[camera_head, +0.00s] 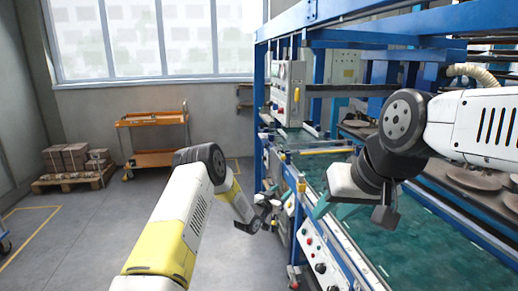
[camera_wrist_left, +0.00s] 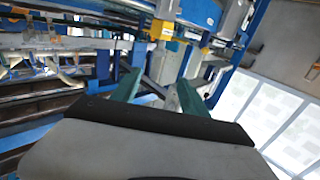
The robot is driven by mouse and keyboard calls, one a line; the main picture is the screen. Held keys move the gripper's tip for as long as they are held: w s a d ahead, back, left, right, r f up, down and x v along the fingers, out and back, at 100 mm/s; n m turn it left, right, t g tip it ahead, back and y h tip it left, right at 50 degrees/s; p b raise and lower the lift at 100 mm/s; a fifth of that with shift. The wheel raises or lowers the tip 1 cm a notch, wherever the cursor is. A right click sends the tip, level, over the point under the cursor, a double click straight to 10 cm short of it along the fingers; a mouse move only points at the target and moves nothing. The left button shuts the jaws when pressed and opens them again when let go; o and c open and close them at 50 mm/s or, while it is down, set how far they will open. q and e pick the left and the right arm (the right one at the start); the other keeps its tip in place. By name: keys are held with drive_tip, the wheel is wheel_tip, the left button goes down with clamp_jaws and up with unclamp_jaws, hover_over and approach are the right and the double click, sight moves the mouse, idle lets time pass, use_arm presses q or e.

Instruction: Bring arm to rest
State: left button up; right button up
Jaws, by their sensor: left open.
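My left arm, white and yellow, reaches forward in the head view. Its gripper (camera_head: 265,207) is beside the front of the blue machine, small and partly lost against it. In the left wrist view the two green fingers of this gripper (camera_wrist_left: 158,93) stand apart with nothing between them. My right arm, white and black, comes in from the right over the machine's green bed. Its gripper (camera_head: 322,206) points down and left, mostly hidden behind its own wrist, so its opening cannot be judged.
The blue-framed plate dryer (camera_head: 340,40) fills the right side, with a control box (camera_head: 288,88) and a green bed (camera_head: 440,245). An orange trolley (camera_head: 153,120) and a pallet of brown boxes (camera_head: 75,160) stand by the back wall.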

use_arm(q)
drive_tip(key=s+a+r+n+g+y, duration=0.1)
drive_tip(key=a+r+y, duration=0.1)
drive_tip(key=a+r, duration=0.35)
drive_tip(key=a+r+y, duration=0.1)
drive_tip(key=a+r, duration=0.1)
drive_tip(key=r, duration=0.6)
drive_tip(key=s+a+r+n+g+y, duration=0.2)
drive_tip(key=s+a+r+y, duration=0.1)
drive_tip(key=s+a+r, duration=0.6)
drive_tip(key=s+a+r+n+g+y, duration=0.1)
drive_tip(key=s+a+r, duration=0.2)
drive_tip(key=s, duration=0.6)
drive_tip(key=s+a+r+n+g+y, duration=0.1)
drive_tip(key=s+a+r+g, duration=0.15)
drive_tip(key=s, duration=0.75)
drive_tip(key=s+a+f+n+g, duration=0.1)
drive_tip(key=s+a+f+g, duration=0.1)
drive_tip(key=s, duration=1.9)
drive_tip(key=shift+s, duration=0.35)
